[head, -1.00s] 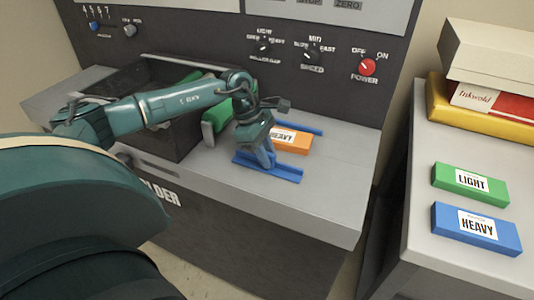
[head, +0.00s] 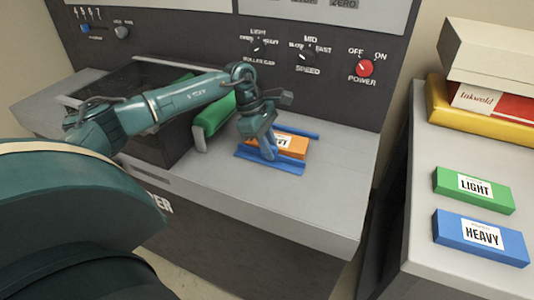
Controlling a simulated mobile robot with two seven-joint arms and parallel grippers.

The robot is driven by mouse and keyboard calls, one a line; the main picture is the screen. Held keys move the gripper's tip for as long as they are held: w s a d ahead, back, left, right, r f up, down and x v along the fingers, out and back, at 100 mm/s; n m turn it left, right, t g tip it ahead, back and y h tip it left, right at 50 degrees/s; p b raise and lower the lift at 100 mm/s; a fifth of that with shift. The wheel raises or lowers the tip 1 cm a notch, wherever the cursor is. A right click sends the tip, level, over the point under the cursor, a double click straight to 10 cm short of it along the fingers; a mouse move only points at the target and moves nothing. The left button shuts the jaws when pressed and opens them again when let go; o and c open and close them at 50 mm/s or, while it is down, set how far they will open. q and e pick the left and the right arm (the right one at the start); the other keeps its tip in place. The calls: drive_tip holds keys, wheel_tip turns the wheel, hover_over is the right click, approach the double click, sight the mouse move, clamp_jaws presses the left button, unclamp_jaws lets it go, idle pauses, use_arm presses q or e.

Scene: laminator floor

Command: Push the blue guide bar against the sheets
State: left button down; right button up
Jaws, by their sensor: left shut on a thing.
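The blue guide bar (head: 284,170) lies on the grey feed table, on the near side of an orange pack of sheets (head: 294,147) with a white label partly reading HEAVY. A second blue bar (head: 304,134) runs along the far side of the pack. My left gripper (head: 268,153) points down and is shut on the near bar, covering the left part of the pack. The near bar lies close along the pack's near edge; I cannot tell whether they touch. My right gripper is not in view.
A green roller piece (head: 214,113) stands left of my gripper by a dark opening. A dark panel with dials and a red power knob (head: 364,68) rises behind. Green LIGHT (head: 474,189) and blue HEAVY (head: 481,238) packs lie on the right-hand table. The feed table's front right is clear.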

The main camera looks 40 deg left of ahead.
use_arm(q)
drive_tip(key=shift+s, duration=0.25)
drive_tip(key=c, duration=1.7)
unclamp_jaws()
drive_tip(key=shift+c, duration=0.2)
drive_tip(key=shift+o, duration=1.7)
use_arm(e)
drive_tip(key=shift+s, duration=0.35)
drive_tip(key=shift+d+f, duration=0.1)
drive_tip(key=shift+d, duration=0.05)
use_arm(q)
drive_tip(key=shift+s, duration=0.1)
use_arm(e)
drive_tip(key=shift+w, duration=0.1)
